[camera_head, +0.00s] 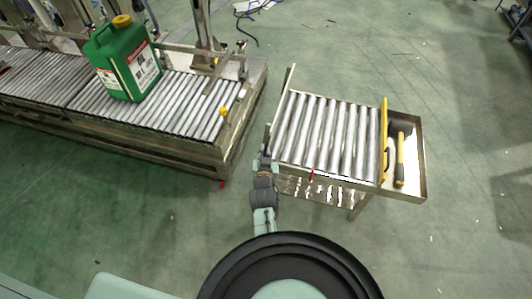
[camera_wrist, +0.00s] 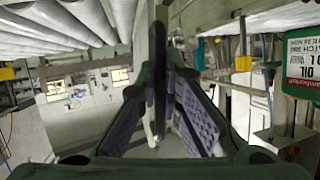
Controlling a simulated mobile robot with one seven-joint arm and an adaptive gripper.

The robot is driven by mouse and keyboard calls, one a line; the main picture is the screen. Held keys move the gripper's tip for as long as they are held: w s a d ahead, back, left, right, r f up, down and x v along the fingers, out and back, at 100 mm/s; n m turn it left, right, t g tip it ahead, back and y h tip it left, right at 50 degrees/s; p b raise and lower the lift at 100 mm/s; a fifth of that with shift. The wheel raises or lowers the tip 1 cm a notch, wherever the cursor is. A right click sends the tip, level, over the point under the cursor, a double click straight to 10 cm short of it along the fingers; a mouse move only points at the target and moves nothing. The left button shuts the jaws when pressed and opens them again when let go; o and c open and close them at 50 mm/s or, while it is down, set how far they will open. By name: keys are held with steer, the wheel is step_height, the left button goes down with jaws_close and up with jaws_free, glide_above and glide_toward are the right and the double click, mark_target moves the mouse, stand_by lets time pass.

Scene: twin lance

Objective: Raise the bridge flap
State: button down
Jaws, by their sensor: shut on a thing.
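A short roller table (camera_head: 325,135) stands to the right of a longer roller conveyor (camera_head: 190,110), with a floor gap between. A thin metal strip (camera_head: 288,83) runs along the roller table's left edge; it appears to be the bridge flap, seen nearly edge-on, so its exact tilt is hard to tell. My gripper (camera_head: 265,160) is at the near-left corner of the roller table, at the near end of this strip. In the wrist view my gripper (camera_wrist: 158,110) has its two padded fingers closed around a thin dark bar or plate (camera_wrist: 158,70).
A green jerrican (camera_head: 125,65) with a yellow cap stands on the conveyor. A yellow stop bar (camera_head: 384,140) and a tray (camera_head: 413,190) holding a yellow-handled tool (camera_head: 400,160) are at the roller table's right end. The green floor is clear nearby.

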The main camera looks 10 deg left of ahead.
steer(key=shift+d, duration=0.15)
steer(key=c, duration=1.7)
jaws_free()
step_height(320, 180, up, 10)
steer(key=shift+f, duration=0.1)
